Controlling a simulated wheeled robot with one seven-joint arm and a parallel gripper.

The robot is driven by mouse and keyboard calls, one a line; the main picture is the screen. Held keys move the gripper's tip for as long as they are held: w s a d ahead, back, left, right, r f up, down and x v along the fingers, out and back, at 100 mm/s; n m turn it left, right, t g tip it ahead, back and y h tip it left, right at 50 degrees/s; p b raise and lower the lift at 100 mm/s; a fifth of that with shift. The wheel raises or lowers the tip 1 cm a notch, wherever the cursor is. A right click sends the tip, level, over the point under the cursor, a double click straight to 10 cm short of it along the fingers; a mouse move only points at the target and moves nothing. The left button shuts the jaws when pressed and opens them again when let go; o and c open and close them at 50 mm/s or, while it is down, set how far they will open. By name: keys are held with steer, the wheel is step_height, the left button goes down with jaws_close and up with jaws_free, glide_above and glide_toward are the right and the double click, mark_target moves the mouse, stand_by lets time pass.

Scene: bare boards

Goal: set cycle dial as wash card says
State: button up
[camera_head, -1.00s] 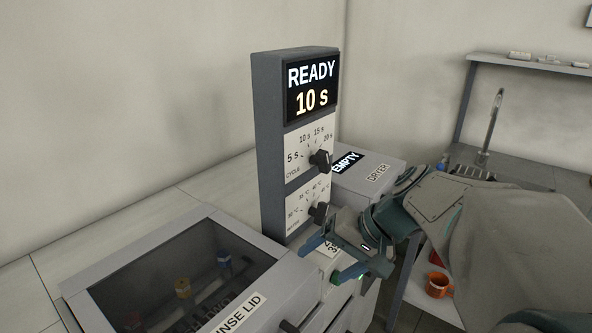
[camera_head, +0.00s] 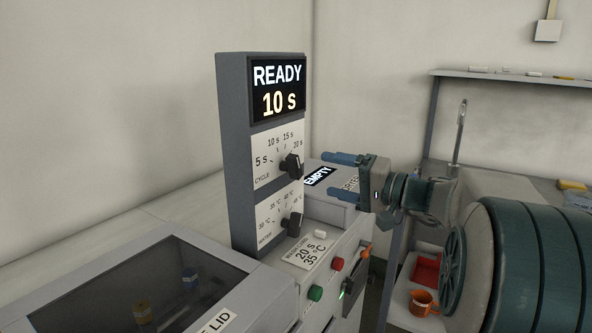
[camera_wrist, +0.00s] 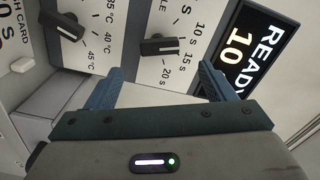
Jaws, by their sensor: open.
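The cycle dial (camera_head: 291,164) is a black knob on a white panel marked 5 s, 10 s, 15 s and 20 s; it also shows in the wrist view (camera_wrist: 158,46). The display (camera_head: 277,88) above it reads READY, 10 s. The wash card (camera_head: 309,250) lies on the machine top and reads 20 s, 35 °C. My gripper (camera_head: 334,174) is open and empty, to the right of the cycle dial, its fingers pointing at the panel. In the wrist view the cycle dial lies ahead, between the lines of the fingers, apart from them. I cannot tell exactly where its pointer stands.
The water dial (camera_head: 292,222) sits just below the cycle dial. Green (camera_head: 315,293) and red (camera_head: 337,264) buttons are on the machine front. A dryer labelled EMPTY (camera_head: 318,176) stands behind my gripper. A dark lid (camera_head: 150,290) lies at front left. An orange cup (camera_head: 423,302) is at lower right.

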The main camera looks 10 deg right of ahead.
mark_target(299, 168)
steer(key=x, duration=0.9)
steer(key=shift+w+a, duration=0.2)
steer(key=shift+w, duration=0.05)
steer(key=c, duration=1)
